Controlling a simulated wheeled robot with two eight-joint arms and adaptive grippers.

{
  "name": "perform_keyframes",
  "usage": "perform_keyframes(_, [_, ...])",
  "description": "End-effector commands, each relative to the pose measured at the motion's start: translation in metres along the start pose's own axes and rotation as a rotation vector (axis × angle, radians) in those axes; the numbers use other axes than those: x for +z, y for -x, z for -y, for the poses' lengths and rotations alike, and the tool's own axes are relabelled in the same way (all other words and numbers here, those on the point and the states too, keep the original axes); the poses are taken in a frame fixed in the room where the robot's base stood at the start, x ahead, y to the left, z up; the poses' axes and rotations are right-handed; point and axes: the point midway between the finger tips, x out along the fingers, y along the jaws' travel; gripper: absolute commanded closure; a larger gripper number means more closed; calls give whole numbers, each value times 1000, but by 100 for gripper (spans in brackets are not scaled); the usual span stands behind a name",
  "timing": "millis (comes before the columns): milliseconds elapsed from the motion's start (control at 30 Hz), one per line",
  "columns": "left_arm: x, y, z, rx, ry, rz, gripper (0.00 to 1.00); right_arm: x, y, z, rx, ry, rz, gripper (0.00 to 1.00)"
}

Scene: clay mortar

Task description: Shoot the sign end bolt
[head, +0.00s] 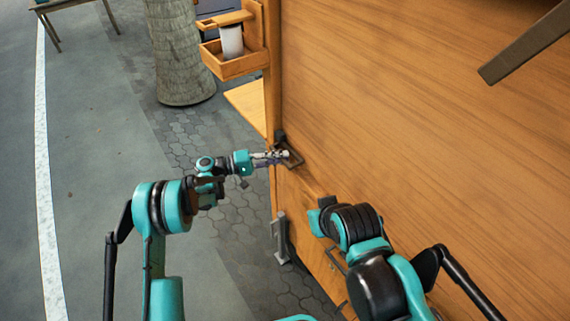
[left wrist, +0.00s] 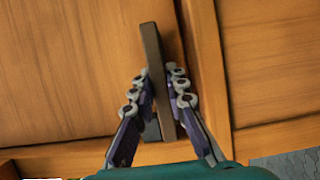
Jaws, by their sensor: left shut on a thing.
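A dark metal bolt (head: 294,159) sits at the edge of the wooden panel (head: 400,110). My left gripper (head: 284,155) reaches it from the left and is shut on it. In the left wrist view the bolt shows as a long dark bar (left wrist: 154,60), tilted slightly, between the two fingers (left wrist: 156,85) of that gripper. The bar stands in front of the wood, and its lower part is partly hidden by the fingers. My right arm is folded in front of the panel at the lower right; its fingers do not show.
A grey metal fitting (head: 281,238) is on the panel's edge lower down. A wooden box shelf with a white cylinder (head: 231,41) hangs above. A thick trunk-like post (head: 180,60) stands behind. A dark beam (head: 525,45) juts in at the upper right. Paving at left is open.

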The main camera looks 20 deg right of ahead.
Motion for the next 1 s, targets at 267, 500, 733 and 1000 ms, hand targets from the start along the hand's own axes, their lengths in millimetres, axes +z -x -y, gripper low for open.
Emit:
perform_keyframes(267, [-8,4,-1,0,0,-6,100,2,-2,0,0,0,0,100])
perform_keyframes(500, [-8,4,-1,1,0,-6,64,2,-2,0,0,0,0,100])
perform_keyframes(733, [-7,3,-1,1,0,-3,64,2,-2,0,0,0,0,100])
perform_keyframes(1000, [-8,28,-1,1,0,-6,64,2,-2,0,0,0,0,100])
